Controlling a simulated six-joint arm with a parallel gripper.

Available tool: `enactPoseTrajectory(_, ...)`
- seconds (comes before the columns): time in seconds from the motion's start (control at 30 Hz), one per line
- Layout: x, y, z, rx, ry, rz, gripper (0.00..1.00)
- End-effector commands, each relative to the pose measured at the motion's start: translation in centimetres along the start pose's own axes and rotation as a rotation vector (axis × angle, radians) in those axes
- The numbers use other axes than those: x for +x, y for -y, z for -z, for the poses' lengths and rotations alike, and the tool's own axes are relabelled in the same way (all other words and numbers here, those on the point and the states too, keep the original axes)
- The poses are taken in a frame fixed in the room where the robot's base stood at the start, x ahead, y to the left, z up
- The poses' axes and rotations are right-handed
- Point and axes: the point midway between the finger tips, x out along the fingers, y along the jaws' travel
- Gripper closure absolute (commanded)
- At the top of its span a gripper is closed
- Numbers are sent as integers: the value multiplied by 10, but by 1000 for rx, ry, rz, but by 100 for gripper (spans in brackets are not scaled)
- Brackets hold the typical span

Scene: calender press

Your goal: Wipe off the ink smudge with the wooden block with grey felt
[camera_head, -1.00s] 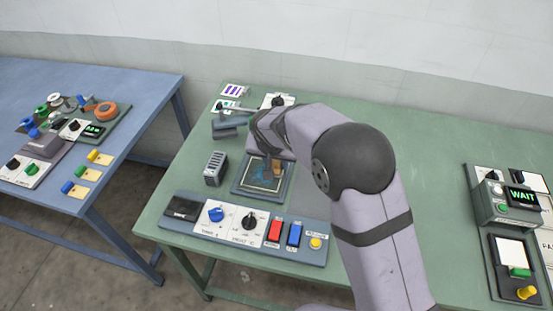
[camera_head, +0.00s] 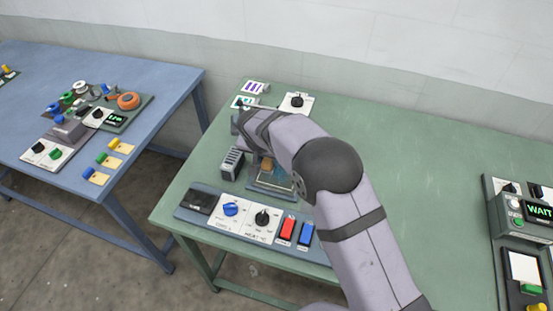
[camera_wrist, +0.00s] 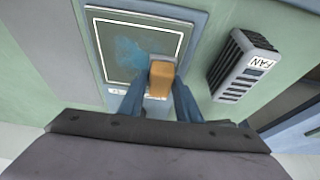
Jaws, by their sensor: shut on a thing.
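My gripper (camera_wrist: 160,100) is shut on the wooden block (camera_wrist: 161,75), which sits between the two fingers in the wrist view. In the head view the block (camera_head: 267,164) shows as a small tan patch below my arm. The ink smudge (camera_wrist: 138,50) is a blue, patchy stain on a dark, white-bordered panel (camera_wrist: 112,68). The block is over the panel's lower right edge in the wrist view, beside the smudge. Whether it touches the panel I cannot tell.
A grey box marked FAN (camera_wrist: 240,68) stands close beside the panel. In front of the panel is a control strip with a blue knob (camera_head: 231,209), black knob (camera_head: 262,218), red switch (camera_head: 287,228) and blue switch (camera_head: 306,234).

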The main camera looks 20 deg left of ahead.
Motion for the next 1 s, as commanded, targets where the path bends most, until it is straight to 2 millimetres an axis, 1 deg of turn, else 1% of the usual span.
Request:
enactPoseTrajectory(0.07, -4, 0, 1, 0, 4, -3, 90)
enactPoseTrajectory(0.13, 0, -8, -1, 1, 3, -2, 90)
enactPoseTrajectory(0.9, -1, -79, -2, 1, 4, -4, 90)
enactPoseTrajectory(1.0, -4, -78, -11, -4, 2, -2, 90)
